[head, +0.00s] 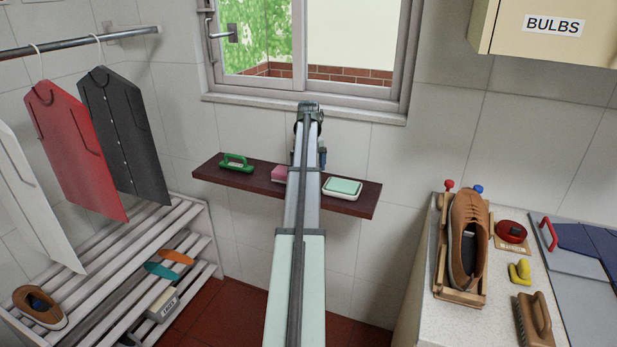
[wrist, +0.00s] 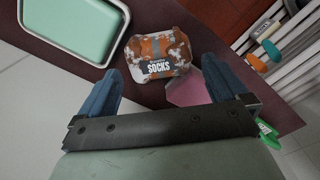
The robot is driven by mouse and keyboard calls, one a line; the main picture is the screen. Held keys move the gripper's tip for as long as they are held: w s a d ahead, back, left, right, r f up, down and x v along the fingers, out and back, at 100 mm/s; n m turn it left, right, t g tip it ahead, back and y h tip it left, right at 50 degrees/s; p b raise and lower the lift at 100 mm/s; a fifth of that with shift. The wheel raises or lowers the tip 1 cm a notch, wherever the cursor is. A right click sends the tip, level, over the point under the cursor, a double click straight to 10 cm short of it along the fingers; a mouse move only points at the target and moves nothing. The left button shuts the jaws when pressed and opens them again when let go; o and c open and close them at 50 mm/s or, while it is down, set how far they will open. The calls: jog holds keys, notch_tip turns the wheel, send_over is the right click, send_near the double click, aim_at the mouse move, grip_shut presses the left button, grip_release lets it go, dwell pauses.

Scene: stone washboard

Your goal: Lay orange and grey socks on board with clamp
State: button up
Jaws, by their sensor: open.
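The orange and grey socks (wrist: 157,54) are a patterned pack with a dark "SOCKS" label, lying on the dark wooden shelf (head: 345,204). In the head view my arm hides them. My gripper (wrist: 160,72) is open in the wrist view, its two blue fingers apart. The pack shows beyond and between the fingertips; I cannot tell the remaining distance. A grey board (head: 573,304) with a red handle-like part (head: 548,234) lies on the right-hand counter; I cannot tell whether that part is a clamp.
A pink block (wrist: 188,92) lies close to one finger. The counter holds a brown shoe (head: 466,232) in a wooden stand, a red tin (head: 511,231) and a brush (head: 535,318).

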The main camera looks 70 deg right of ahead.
notch_tip(320, 180, up, 6)
jog(key=shift+r, duration=0.4)
jog(key=shift+c, duration=2.8)
